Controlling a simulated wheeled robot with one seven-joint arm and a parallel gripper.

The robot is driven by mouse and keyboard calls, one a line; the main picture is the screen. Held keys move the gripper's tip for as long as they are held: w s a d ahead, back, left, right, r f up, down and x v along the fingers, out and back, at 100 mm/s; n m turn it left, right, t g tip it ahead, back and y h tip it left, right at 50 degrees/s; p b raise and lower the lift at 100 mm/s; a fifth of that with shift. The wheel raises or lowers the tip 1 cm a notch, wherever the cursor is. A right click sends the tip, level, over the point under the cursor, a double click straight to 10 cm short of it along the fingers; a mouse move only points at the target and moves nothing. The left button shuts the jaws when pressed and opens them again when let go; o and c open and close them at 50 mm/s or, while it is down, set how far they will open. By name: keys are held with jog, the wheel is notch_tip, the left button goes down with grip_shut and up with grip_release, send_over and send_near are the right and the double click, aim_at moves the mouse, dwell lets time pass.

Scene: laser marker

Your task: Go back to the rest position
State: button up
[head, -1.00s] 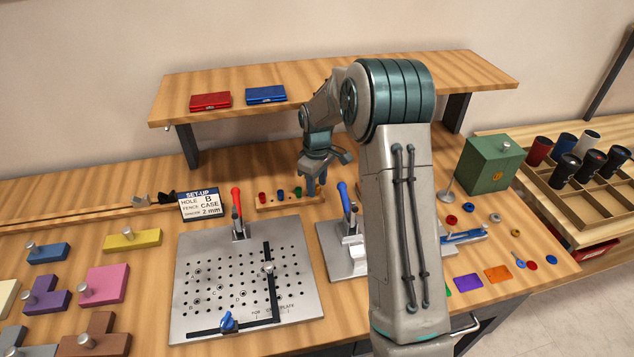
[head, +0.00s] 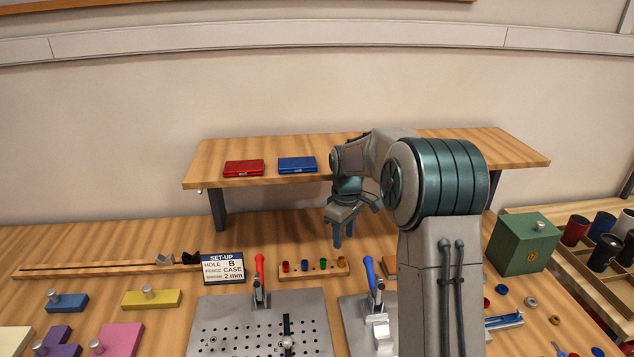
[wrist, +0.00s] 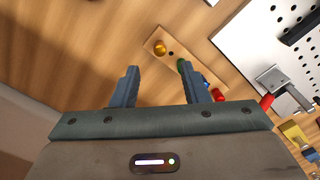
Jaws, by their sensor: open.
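My gripper (head: 341,234) hangs fingers down from my arm in the head view, just in front of the shelf and above the bench. In the wrist view my gripper (wrist: 160,86) has its two fingers apart with only bare wood showing between them. A small wooden rack (head: 314,270) with red, blue, green and yellow-brown pegs lies below the gripper. The rack (wrist: 176,54) also shows in the wrist view, beyond the fingertips, with the right finger partly covering its pegs. My arm hides part of the bench on the right.
A raised shelf (head: 220,172) carries a red case (head: 244,168) and a blue case (head: 297,164). A perforated metal plate (head: 240,335), a set-up sign (head: 223,269) and a green box (head: 522,243) stand on the bench. Upright red and blue clamp handles rise near the rack.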

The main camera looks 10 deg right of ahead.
jog(key=s+r+m+t, duration=0.2)
jog(key=s+r+m, duration=0.5)
jog(key=s, duration=1)
jog(key=s+m+t, duration=0.1)
jog(key=s+m, duration=0.1)
jog(key=s, duration=1.3)
jog(key=shift+a+r, duration=0.15)
jog(key=shift+r, duration=0.3)
jog(key=shift+c, duration=0.5)
